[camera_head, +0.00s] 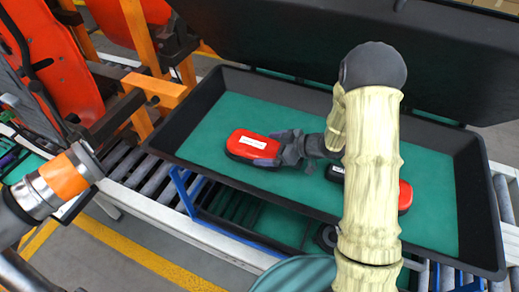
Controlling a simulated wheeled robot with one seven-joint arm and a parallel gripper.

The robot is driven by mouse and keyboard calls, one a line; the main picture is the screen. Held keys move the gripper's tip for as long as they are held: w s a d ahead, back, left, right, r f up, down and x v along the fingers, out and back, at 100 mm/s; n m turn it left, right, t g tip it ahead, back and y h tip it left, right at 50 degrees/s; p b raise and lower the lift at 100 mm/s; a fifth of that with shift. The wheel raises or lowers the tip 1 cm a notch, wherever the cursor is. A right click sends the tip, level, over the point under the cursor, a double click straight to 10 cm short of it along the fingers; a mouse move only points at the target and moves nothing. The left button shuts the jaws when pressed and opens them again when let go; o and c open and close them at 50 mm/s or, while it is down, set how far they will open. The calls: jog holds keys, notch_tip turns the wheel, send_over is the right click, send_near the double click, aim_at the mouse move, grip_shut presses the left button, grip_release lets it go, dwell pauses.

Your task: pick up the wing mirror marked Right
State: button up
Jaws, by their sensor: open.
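Two red-and-black wing mirrors lie in a black tray (182,130) with a green lining. The left one (250,145) shows a red cap with a small white label, too small to read. The other one (405,197) is mostly hidden behind my arm; only a red end and a black end with a white label show. I cannot tell from the labels which is marked Right. My gripper (274,149) is open at the right end of the left mirror. Its fingers are close to the mirror's edge; I cannot tell whether they touch it.
The tray sits on a roller conveyor (150,178) with a blue frame (190,190). A large black panel (280,40) stands behind the tray. Orange parts and frames (150,85) are at the left. An arm-like part with an orange band (63,177) reaches in at lower left.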

aim_at(270, 148)
jog(key=c, duration=1.4)
jog(key=shift+o, duration=0.2)
jog(key=shift+r, duration=0.1)
jog(key=shift+w+r, duration=0.1)
jog(key=shift+r, duration=0.65)
notch_tip(270, 148, up, 8)
jog(key=b, duration=0.1)
jog(key=shift+r+b, duration=0.25)
jog(key=shift+b, duration=0.05)
